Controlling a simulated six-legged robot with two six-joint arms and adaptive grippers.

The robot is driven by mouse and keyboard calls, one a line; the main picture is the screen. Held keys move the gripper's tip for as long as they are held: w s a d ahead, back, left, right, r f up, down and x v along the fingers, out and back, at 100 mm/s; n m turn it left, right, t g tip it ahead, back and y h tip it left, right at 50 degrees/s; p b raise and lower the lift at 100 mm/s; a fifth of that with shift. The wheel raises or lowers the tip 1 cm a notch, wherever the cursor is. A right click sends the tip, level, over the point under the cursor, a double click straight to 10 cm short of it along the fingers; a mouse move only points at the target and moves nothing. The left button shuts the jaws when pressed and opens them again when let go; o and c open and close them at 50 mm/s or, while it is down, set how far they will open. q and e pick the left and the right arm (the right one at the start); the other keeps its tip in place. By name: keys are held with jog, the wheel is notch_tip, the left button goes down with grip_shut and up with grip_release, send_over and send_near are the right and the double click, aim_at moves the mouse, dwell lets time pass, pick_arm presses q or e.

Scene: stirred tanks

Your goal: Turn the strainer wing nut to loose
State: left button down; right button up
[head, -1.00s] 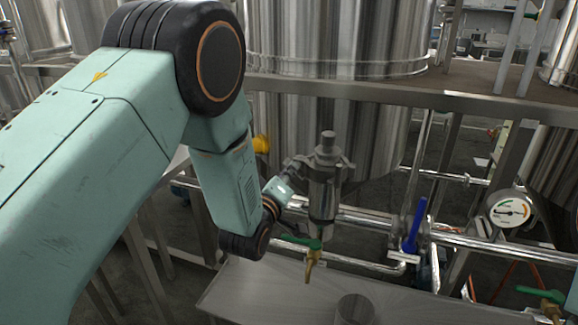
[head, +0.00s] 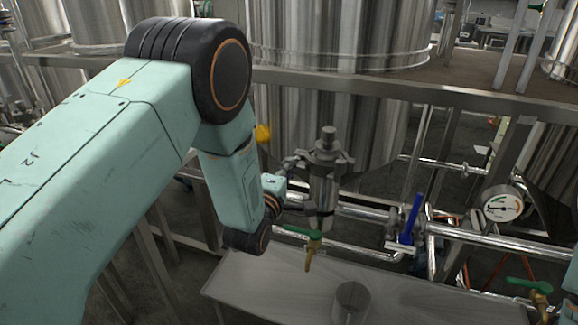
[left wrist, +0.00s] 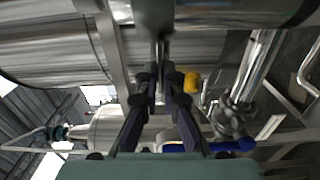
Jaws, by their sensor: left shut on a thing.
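The strainer (head: 324,190) is an upright steel cylinder with a capped, clamped top, set in the pipework at the middle of the head view. My left gripper (head: 294,163) reaches its upper left side from the left. In the left wrist view the two dark fingers of my left gripper (left wrist: 164,78) converge on a thin grey piece, the wing nut (left wrist: 162,48), beside the strainer's clamp. The gripper is shut on it. The wing nut's angle is hard to tell, as the fingers cover part of it. My right gripper is not in view.
A green-handled tap (head: 311,240) sits below the strainer, above a steel tray (head: 250,285) with a metal cup (head: 350,302). A blue valve handle (head: 412,216) and a pressure gauge (head: 502,204) are to the right. A steel beam (head: 400,90) crosses behind, before large tanks.

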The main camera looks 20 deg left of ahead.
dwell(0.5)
pick_arm(q)
jog(key=c, duration=1.8)
grip_release()
jog(key=s, duration=1.2)
jog(key=shift+a, duration=0.2)
